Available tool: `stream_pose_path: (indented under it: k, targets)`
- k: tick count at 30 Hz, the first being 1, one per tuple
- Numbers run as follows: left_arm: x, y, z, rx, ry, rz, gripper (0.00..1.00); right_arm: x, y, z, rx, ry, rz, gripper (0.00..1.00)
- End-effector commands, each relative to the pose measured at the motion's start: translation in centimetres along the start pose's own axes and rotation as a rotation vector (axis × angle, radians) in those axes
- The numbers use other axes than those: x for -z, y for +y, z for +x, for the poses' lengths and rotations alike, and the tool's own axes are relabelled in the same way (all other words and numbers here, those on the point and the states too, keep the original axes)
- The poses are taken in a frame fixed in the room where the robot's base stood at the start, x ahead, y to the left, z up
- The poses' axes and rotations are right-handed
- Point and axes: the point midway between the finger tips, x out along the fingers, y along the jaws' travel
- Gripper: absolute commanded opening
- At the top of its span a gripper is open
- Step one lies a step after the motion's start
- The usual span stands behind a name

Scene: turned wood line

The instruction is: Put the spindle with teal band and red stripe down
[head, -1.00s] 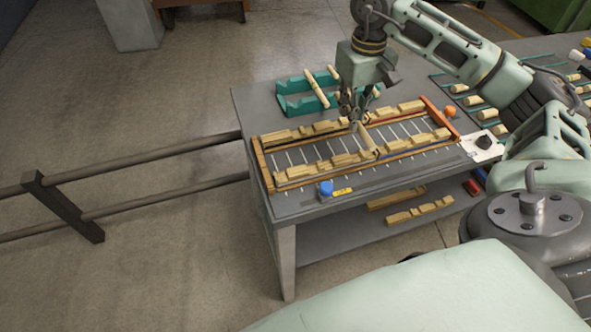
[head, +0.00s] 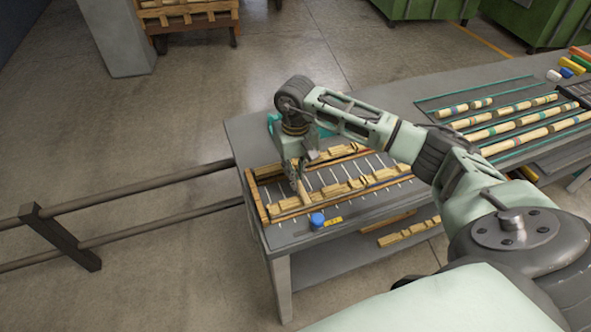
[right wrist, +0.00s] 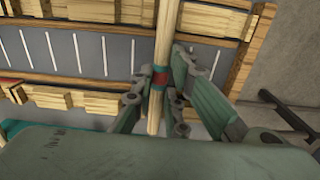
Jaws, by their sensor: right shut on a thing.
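The spindle with teal band and red stripe (right wrist: 163,45) is a pale turned rod between the fingers of my right gripper (right wrist: 158,92) in the right wrist view. The red and teal marks show at the fingers. In the head view my right gripper (head: 301,182) points down over the left part of a wooden frame with notched rails (head: 263,208), and the spindle shows just below the fingers. In the right wrist view the spindle crosses over the notched rail (right wrist: 205,20). I cannot tell whether it touches the rails. My left gripper is not in view.
A teal rack (head: 271,124) stands behind the frame, mostly hidden by my arm. Several banded spindles (head: 520,124) lie in rows on the table at right. Pipe rails (head: 150,196) run at left.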

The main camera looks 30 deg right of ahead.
Motion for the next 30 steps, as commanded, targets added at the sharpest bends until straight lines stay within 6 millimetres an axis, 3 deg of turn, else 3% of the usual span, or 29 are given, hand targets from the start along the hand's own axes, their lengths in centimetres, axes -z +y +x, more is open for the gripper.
stream_pose_path:
  k: [16,17,23,30]
  targets:
    - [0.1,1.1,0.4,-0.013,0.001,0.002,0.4,0.1,0.0,1.4,0.001,0.003,-0.001,0.0]
    - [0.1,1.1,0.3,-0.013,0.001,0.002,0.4,0.1,0.0,1.4,0.001,0.002,-0.001,0.14]
    - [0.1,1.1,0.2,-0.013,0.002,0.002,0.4,0.0,0.0,1.2,0.001,0.002,-0.001,0.32]
    - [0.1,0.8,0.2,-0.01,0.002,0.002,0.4,0.0,0.0,1.2,0.001,0.002,-0.001,0.32]
